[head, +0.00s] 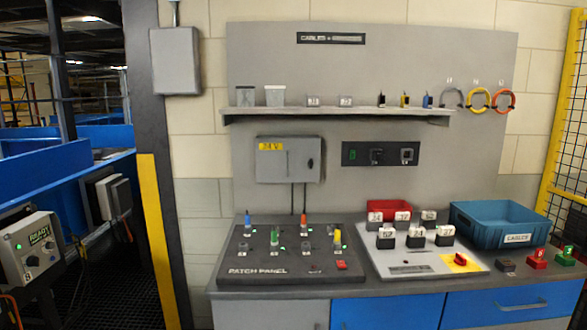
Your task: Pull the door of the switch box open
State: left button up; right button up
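A grey switch box (288,172) with a yellow 24 V label hangs on the grey back panel, below the shelf and above the patch panel. Its door looks shut, with a small dark handle or latch (310,163) near its right edge. Two dark cables run down from its underside. Neither of my grippers is in view.
A shelf (340,112) with small cups and parts juts out above the box. Below are the patch panel (290,270) with coloured plugs, a white board (410,262) with numbered blocks and a blue crate (500,232). A dark post (153,130) stands left.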

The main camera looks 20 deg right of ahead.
aim_at(278, 160)
jog(key=u, duration=0.55)
jog(key=i, duration=1.5)
jog(key=z, duration=0.5)
